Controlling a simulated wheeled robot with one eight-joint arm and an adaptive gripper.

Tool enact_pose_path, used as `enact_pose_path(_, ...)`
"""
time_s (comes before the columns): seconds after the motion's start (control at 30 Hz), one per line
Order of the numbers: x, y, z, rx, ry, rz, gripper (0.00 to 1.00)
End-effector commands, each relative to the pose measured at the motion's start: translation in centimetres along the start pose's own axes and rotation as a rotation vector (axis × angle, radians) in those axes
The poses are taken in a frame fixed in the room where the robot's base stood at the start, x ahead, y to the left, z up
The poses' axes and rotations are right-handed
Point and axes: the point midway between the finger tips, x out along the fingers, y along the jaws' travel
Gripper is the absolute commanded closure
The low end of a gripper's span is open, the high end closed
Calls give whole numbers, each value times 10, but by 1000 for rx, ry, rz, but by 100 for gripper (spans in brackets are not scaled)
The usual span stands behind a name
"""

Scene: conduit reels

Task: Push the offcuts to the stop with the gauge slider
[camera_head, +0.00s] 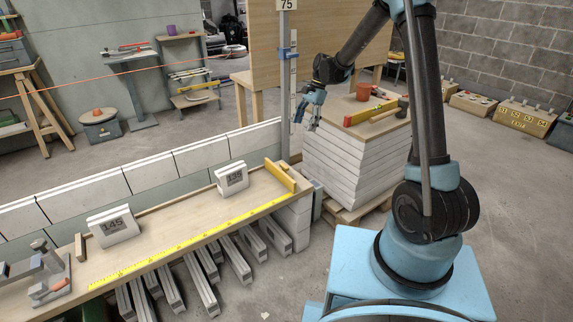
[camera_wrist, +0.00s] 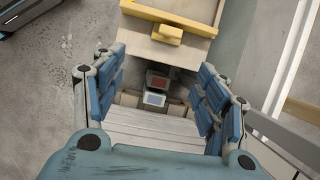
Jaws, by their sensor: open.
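Two pale offcuts stand apart on the long wooden bench (camera_head: 170,229): one marked 145 (camera_head: 114,226) at the left, and a smaller one (camera_head: 232,178) nearer the right end, its number hard to read. A yellow stop (camera_head: 280,176) crosses the bench's right end; a yellow bar (camera_wrist: 160,15) with a small yellow block also shows in the wrist view. A small upright wooden piece (camera_head: 81,247) stands left of the 145 offcut; I cannot tell whether it is the gauge slider. My gripper (camera_head: 309,113) is open and empty, raised beyond the bench's right end.
A yellow measuring strip (camera_head: 180,244) runs along the bench's front edge. A post (camera_head: 285,100) with a blue clamp and a 75 sign rises behind the stop. A stack of pale slabs (camera_head: 345,165) bears a cup, level and hammer. Several lengths stick out below the bench.

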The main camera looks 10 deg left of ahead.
Motion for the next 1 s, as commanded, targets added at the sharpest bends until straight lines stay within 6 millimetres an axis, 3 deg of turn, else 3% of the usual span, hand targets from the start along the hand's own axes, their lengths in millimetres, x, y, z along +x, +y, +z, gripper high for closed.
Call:
enact_pose_path(0.1,20,-17,2,21,-16,12,33)
enact_pose_path(0.3,35,-28,2,42,-27,21,33)
enact_pose_path(0.57,63,-28,4,42,-28,22,33)
enact_pose_path(1.0,141,-26,6,41,-27,21,33)
